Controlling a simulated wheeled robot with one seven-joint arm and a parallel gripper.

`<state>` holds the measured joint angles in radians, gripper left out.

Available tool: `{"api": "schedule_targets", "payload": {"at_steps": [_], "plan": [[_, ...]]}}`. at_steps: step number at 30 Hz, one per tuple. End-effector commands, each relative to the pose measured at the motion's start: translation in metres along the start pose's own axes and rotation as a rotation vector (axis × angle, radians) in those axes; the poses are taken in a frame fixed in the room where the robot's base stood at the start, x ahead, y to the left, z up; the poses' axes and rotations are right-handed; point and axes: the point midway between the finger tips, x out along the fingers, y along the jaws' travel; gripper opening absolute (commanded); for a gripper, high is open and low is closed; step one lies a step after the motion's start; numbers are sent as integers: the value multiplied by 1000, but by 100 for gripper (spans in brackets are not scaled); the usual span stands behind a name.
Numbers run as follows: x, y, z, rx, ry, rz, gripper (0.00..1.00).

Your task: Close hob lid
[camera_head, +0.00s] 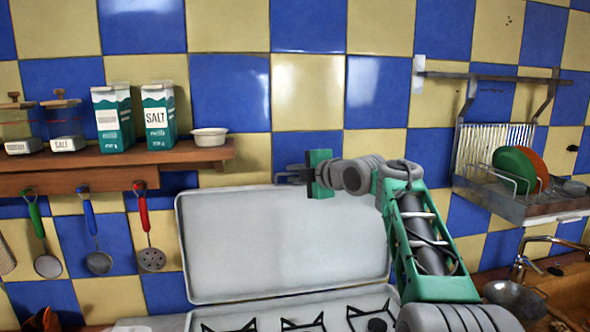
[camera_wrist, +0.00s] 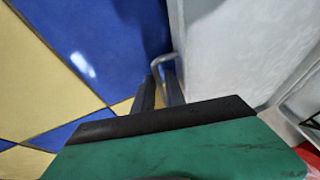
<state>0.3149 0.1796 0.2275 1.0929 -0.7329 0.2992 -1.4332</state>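The hob lid (camera_head: 285,240) is a pale grey panel standing raised and nearly upright at the back of the hob (camera_head: 300,312). My gripper (camera_head: 284,174) is at the lid's top edge, right of its middle, with its fingers pointing left. In the wrist view the two dark fingers (camera_wrist: 159,88) stand a little apart, beside the lid's grey face (camera_wrist: 240,45). A thin, curved grey rim shows at the fingertips; whether they touch it I cannot tell. Nothing is clearly held. My arm covers the lid's right side and part of the hob.
A wooden shelf (camera_head: 190,153) with salt boxes (camera_head: 158,115) and a white bowl (camera_head: 209,137) is at left. Ladles (camera_head: 93,235) hang below it. A dish rack (camera_head: 520,205) is on the right wall, above a sink tap (camera_head: 522,262). The tiled wall is close behind the lid.

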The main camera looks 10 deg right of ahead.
Motion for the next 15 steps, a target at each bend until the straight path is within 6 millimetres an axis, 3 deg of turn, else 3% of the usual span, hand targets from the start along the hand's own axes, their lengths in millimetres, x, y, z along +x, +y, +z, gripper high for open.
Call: {"api": "schedule_targets", "payload": {"at_steps": [8,15], "plan": [[4,-1,2,1,-2,0,16],[4,-1,2,1,-3,0,0]]}}
